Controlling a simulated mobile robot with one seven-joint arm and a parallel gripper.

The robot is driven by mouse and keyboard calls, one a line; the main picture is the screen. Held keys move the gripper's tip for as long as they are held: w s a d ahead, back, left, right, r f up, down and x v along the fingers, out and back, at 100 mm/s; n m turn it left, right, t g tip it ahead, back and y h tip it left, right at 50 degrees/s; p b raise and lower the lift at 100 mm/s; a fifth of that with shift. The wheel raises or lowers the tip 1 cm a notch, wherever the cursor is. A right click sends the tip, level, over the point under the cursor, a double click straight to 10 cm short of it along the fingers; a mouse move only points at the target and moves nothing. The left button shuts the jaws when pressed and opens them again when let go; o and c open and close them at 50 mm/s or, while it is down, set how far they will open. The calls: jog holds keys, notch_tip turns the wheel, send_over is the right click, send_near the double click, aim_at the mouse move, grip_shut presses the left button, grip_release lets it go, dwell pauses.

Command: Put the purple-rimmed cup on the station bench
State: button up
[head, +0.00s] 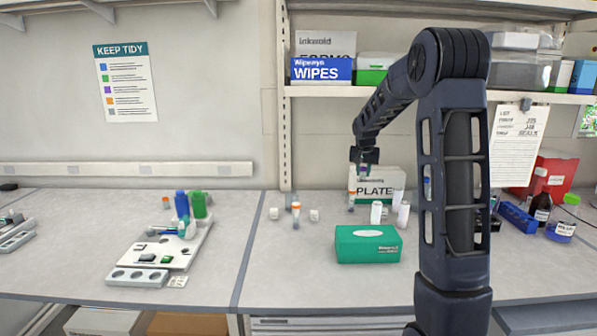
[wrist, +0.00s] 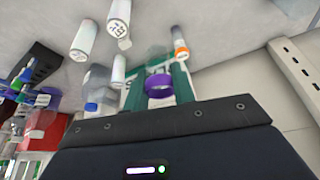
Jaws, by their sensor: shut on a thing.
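My gripper (head: 364,166) hangs in the air above the back of the right-hand bench, in front of the PLATE box. It is shut on the purple-rimmed cup (wrist: 158,83), whose purple ring shows between the two green fingers in the wrist view. In the head view the cup (head: 363,173) is only a tiny purple patch. The clear body of the cup is hard to make out. The bench top (head: 290,265) is grey, and a seam divides it from the left bench section (head: 60,240). Which section is the station bench is not marked.
A white tray (head: 185,252) with blue and green bottles is on the left section. Bare bench lies left of that tray.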

jog(key=shift+s+d+r+n+y, duration=0.2)
jog(key=shift+d+n, duration=0.15)
jog(key=shift+n, duration=0.2)
jog(key=shift+s+d+r+n+y, duration=0.1)
jog(key=shift+d+n+y, duration=0.15)
jog(key=shift+n, duration=0.25)
jog(key=shift+s+d+r+n+y, duration=0.1)
jog(key=shift+d+r+n+y, duration=0.05)
jog(key=shift+d+n, duration=0.35)
jog(key=shift+a, duration=0.1)
jog(key=shift+s, duration=0.1)
jog(key=s+d+f+m+g+h, duration=0.1)
jog(key=s+d+m+g, duration=0.2)
jog(key=s+d+m, duration=0.5)
jog(key=s+d+f+m+g+h, duration=0.1)
jog(key=s+d+m+g, duration=0.15)
jog(key=s+m, duration=0.8)
jog(key=s+d+f+m+g+h, duration=0.1)
jog(key=s+d+m+g, duration=0.2)
jog(key=s+d+m, duration=0.6)
jog(key=shift+m, duration=0.6)
jog(key=f, duration=0.6)
jog(key=a+f, duration=0.1)
jog(key=f, duration=0.5)
jog(key=w+a+f, duration=0.1)
jog(key=f, duration=0.6)
jog(key=shift+a, duration=0.25)
